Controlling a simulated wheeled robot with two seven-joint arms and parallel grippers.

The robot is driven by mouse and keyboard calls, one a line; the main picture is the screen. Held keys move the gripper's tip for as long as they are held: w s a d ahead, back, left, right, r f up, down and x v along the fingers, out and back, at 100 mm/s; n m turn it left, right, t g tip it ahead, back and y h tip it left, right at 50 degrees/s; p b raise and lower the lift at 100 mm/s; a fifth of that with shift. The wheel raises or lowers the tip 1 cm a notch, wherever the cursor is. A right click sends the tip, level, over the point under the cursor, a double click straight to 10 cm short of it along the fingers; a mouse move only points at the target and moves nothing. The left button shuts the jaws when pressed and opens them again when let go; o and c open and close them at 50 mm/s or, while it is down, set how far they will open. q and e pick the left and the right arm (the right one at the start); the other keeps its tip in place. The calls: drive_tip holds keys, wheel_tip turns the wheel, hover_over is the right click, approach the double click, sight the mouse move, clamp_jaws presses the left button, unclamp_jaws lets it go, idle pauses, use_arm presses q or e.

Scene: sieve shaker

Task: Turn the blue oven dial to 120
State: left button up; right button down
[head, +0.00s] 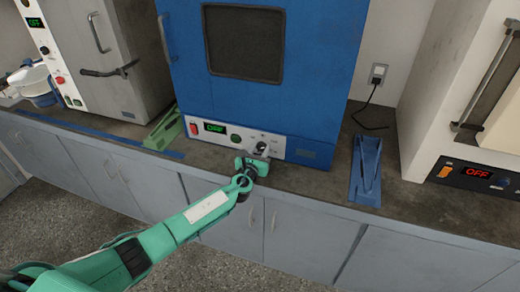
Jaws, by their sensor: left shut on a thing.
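The blue oven (330,90) stands on the counter in the middle of the head view, with its door closed. Along its bottom front is a white control panel (196,113) with a red switch, a green-lit display (215,128), a green button and a dark dial (262,147). The display text is too small to read surely. My left gripper (260,156) is at the dial, shut on it, and partly covers it and its markings. The dial's setting cannot be read. My right gripper is not in view.
A green tool (163,130) lies left of the oven and a blue one (366,172) lies right of it. A grey oven (115,50) stands at left, and a white one (470,90) at right. Both their displays read OFF. Bare counter lies in front.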

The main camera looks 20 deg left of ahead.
use_arm(q)
drive_tip(key=shift+f, duration=0.15)
drive_tip(key=o, duration=1)
drive_tip(key=s, duration=1.4)
drive_tip(key=shift+a, duration=0.25)
